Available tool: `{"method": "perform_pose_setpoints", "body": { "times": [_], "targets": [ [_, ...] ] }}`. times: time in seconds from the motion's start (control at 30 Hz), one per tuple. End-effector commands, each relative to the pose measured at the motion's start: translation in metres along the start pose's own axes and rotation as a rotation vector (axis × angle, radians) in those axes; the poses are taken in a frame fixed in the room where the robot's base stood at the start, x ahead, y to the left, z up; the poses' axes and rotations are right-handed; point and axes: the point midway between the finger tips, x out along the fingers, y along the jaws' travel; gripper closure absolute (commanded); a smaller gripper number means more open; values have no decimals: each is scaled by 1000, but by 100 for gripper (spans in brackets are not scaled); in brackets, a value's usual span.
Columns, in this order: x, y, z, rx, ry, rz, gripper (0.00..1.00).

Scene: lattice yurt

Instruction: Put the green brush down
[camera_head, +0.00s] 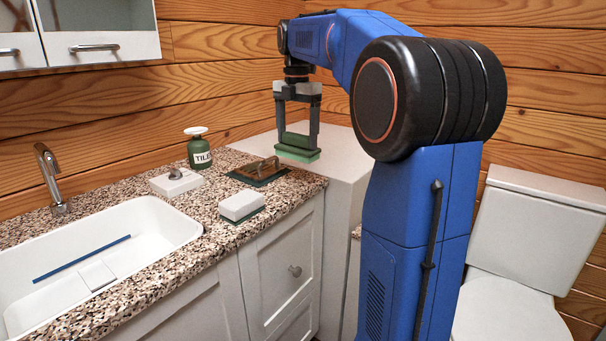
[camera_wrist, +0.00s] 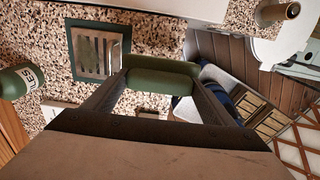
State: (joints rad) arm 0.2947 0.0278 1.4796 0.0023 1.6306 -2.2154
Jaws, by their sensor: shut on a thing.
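My gripper (camera_head: 298,138) is shut on the green brush (camera_head: 298,154), which has a dark green rounded back and a paler green underside. It hangs roughly level near the right end of the speckled counter (camera_head: 215,228), in front of the white box-like unit (camera_head: 345,165). The brush appears to be above the surface; the exact gap is hard to tell. In the wrist view the brush back (camera_wrist: 163,80) spans between the two fingers, and its underside is hidden.
A brown slatted rack (camera_head: 258,167) lies on a dark green mat just left of the brush. A white block (camera_head: 241,204) on another mat is nearer the front edge.

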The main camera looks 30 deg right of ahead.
Motion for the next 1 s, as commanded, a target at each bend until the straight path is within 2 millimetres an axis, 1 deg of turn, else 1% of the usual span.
{"method": "perform_pose_setpoints", "body": {
  "times": [0.03,0.1,0.2,0.47,0.7,0.8,1.0],
  "targets": [
    [9,-1,-1,0,2,-2,51],
    [21,-1,0,0,1,-1,51],
    [35,-1,0,1,0,-1,51],
    [52,0,0,1,0,-1,51],
    [83,-1,0,1,1,-1,51],
    [87,0,0,1,0,0,51],
    [87,0,0,1,0,1,51]
  ]
}}
